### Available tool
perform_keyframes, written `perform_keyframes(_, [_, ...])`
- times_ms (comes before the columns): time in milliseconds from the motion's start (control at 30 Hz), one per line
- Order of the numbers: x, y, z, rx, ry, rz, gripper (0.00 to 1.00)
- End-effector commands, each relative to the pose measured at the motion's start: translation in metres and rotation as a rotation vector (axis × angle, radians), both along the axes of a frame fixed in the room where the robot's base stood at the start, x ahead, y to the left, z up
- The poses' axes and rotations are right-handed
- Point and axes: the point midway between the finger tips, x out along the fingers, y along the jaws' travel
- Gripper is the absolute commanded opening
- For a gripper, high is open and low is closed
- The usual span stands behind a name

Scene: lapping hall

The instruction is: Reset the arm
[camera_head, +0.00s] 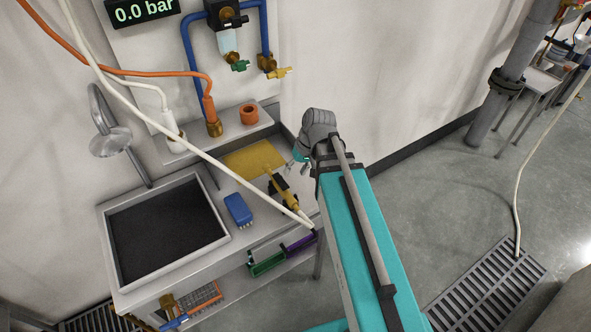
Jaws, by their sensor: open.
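My arm reaches up from the lower right of the head view, with a teal link and a grey wrist. My gripper (299,161) shows only partly beside the wrist, at the right end of the bench (207,262). Its small fingers are apart and nothing shows between them. It is over or near the yellow mat (256,158); its exact height cannot be told. The rest of the gripper is hidden behind the wrist.
A brass and black tool (285,194) and a blue block (238,210) lie on the bench beside a dark-bottomed tray (117,288). A lamp (110,141) stands behind. A white hose (189,146) crosses the view. Open floor (425,215) lies right, with a drain grate (487,291).

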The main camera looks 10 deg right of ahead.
Motion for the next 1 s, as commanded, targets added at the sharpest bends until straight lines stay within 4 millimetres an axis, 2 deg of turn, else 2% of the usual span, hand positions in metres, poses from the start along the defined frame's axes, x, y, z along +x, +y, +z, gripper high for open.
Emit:
perform_keyframes(467, [-0.004, 0.000, -0.001, -0.023, 0.005, -0.002, 0.61])
perform_keyframes(800, [-0.040, -0.007, -0.009, -0.245, 0.044, -0.049, 0.61])
perform_keyframes(1000, [-0.048, -0.012, -0.010, -0.325, 0.048, -0.071, 0.61])
